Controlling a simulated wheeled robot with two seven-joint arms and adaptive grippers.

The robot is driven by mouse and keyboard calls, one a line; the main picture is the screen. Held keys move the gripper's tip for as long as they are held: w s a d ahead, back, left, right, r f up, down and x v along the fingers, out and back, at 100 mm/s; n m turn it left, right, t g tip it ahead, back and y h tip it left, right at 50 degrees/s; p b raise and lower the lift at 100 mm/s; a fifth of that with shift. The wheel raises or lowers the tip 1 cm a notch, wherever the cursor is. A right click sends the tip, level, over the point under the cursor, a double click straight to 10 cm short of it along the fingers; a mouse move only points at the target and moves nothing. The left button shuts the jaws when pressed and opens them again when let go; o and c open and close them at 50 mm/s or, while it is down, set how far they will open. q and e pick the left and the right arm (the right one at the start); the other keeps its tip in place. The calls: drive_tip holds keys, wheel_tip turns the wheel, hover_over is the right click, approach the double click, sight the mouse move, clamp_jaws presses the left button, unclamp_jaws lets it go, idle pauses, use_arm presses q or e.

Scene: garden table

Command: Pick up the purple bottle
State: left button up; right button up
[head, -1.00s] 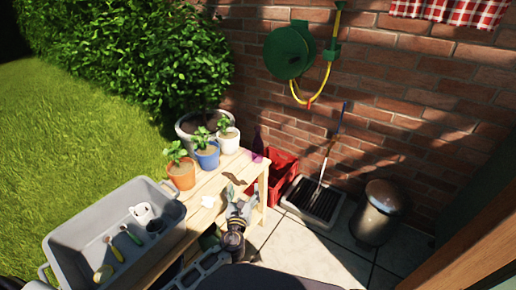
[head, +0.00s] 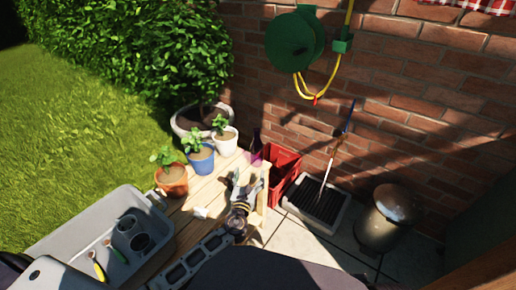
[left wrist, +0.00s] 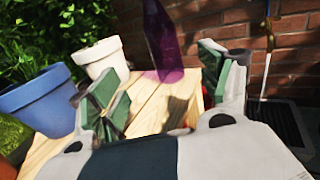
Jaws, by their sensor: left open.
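The purple bottle (head: 256,149) stands upright at the far right end of the wooden table (head: 201,191), beside the white pot. In the left wrist view the bottle (left wrist: 163,42) is a dark, see-through purple shape beyond the fingers, its top cut by the frame edge. My left gripper (head: 247,183) is above the table, nearer than the bottle and apart from it. In the left wrist view its two green-padded fingers (left wrist: 160,90) are spread wide with nothing between them. My right gripper is not in view.
White (head: 225,142), blue (head: 200,159) and orange (head: 172,181) potted plants line the table's far edge. A grey tub (head: 45,237) with tools fills the near left. A red crate (head: 285,174) stands beyond the table's right end. A small white object (head: 202,212) lies on the table.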

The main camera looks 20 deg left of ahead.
sight(255, 156)
use_arm(q)
drive_tip(key=shift+w, duration=0.15)
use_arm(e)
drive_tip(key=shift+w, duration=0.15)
use_arm(q)
drive_tip(key=shift+w+a+b, duration=0.15)
drive_tip(key=shift+w+b, duration=0.1)
drive_tip(key=shift+w, duration=0.95)
drive_tip(key=shift+w+a+b, duration=0.15)
drive_tip(key=shift+w+b, duration=0.05)
drive_tip(key=shift+w, duration=0.95)
drive_tip(key=shift+w+a, duration=0.15)
drive_tip(key=shift+w, duration=0.95)
drive_tip(key=shift+w+a+b, duration=0.1)
drive_tip(key=shift+w+b, duration=0.25)
drive_tip(key=shift+w, duration=0.45)
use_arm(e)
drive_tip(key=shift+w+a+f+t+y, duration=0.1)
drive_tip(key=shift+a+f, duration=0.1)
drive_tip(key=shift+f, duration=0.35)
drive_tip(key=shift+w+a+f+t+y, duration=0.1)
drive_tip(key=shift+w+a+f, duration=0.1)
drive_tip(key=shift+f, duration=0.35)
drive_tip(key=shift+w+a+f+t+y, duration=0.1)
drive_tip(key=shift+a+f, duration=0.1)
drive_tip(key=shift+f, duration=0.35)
use_arm(q)
drive_tip(key=shift+w+r, duration=0.1)
